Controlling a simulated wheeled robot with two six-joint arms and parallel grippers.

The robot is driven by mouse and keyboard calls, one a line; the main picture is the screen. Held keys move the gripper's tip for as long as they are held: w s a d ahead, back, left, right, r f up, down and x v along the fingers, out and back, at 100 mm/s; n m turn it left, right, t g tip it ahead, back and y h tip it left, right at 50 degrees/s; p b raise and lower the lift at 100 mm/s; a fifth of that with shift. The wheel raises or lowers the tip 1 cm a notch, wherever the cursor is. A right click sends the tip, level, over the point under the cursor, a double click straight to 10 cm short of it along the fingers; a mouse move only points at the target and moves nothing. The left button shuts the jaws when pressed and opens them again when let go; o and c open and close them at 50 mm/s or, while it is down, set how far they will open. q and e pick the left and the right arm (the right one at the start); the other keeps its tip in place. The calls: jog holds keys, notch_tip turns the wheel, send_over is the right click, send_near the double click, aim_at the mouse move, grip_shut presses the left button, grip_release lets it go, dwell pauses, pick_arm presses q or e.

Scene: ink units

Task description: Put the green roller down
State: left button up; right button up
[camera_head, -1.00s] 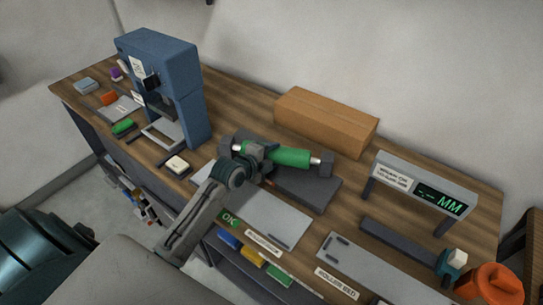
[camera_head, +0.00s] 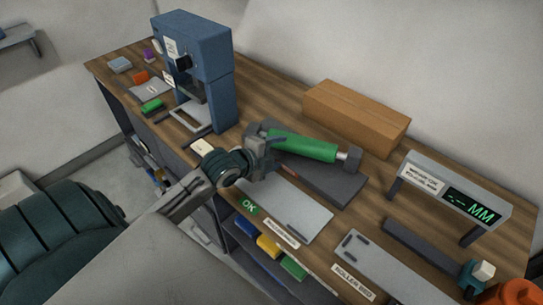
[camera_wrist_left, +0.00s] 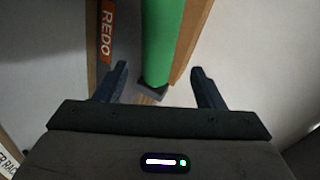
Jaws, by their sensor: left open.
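The green roller (camera_head: 303,147) lies across the dark grey cradle (camera_head: 330,184) on the bench, its right metal end at the right end block. Its left end is hidden behind my left gripper (camera_head: 264,150), which is beside that end on the near side. In the left wrist view the green roller (camera_wrist_left: 166,40) runs away from the camera. My left gripper's two fingers (camera_wrist_left: 160,88) stand apart there, with no visible contact on the roller.
A blue press (camera_head: 200,75) stands at the back left, a cardboard box (camera_head: 356,115) behind the cradle. A grey plate (camera_head: 290,210) with an OK label lies in front. A display stand (camera_head: 455,195) reading MM and the roller bed plate (camera_head: 385,268) are at the right.

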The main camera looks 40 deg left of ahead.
pick_arm(q)
jog(key=shift+v, duration=1)
pick_arm(e)
jog(key=shift+d+f, duration=0.1)
jog(key=shift+f, duration=0.05)
jog(key=shift+d, duration=0.2)
